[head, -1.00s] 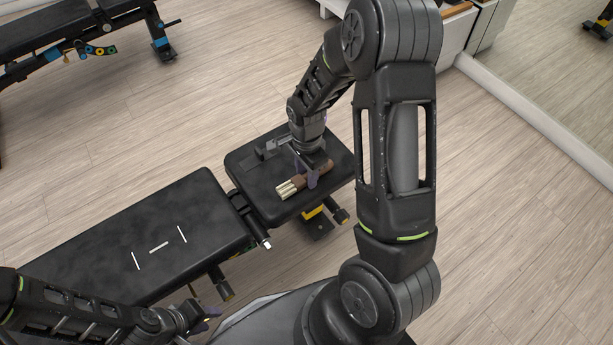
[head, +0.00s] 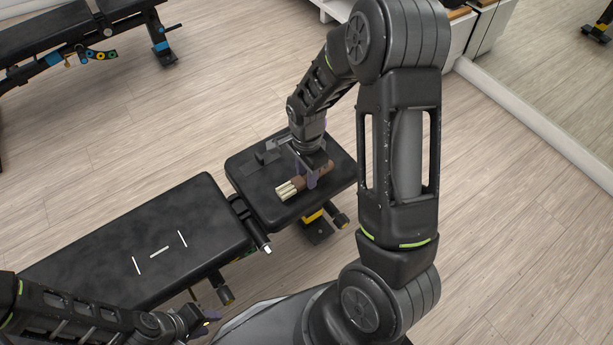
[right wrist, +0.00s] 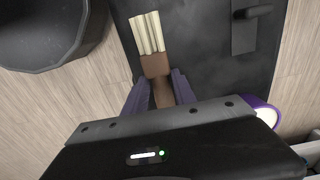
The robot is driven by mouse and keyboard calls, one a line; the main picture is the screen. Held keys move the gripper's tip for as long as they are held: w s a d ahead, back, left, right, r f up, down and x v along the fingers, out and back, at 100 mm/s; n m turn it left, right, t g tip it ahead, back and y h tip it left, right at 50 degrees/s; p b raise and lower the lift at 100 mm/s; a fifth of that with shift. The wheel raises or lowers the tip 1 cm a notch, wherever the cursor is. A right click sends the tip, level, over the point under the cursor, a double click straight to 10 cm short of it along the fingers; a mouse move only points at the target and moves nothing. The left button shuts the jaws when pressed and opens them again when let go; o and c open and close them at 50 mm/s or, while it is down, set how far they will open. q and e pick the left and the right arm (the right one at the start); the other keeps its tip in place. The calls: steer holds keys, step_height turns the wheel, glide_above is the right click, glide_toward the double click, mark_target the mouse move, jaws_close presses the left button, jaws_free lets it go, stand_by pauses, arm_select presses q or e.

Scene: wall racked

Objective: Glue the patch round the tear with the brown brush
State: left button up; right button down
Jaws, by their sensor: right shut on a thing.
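The brown brush (head: 307,181) has a brown handle and pale bristles. It lies over the black seat pad (head: 250,195); I cannot tell whether it touches it. My right gripper (right wrist: 160,90) is shut on its handle, with the bristles pointing away from the gripper in the right wrist view. On the long black bench pad (head: 100,240) are white marks (head: 159,252): a short middle stroke between two end strokes. I cannot make out a separate patch or tear edge there. My left gripper (head: 208,320) is low beside the bench's near side; its fingers are too small to judge.
A dark flat thing with a raised bar (right wrist: 245,30) lies on the seat pad. A purple-rimmed ring (right wrist: 265,112) shows at the right in the wrist view. Another bench (head: 50,35) stands at the upper left. A mirror and white cabinet are at the upper right.

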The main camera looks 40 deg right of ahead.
step_height(320, 180, up, 8)
steer(key=shift+r+p, duration=0.1)
steer(key=shift+p, duration=0.9)
steer(key=c, duration=1.6)
jaws_free()
steer(key=shift+c, duration=0.2)
jaws_close()
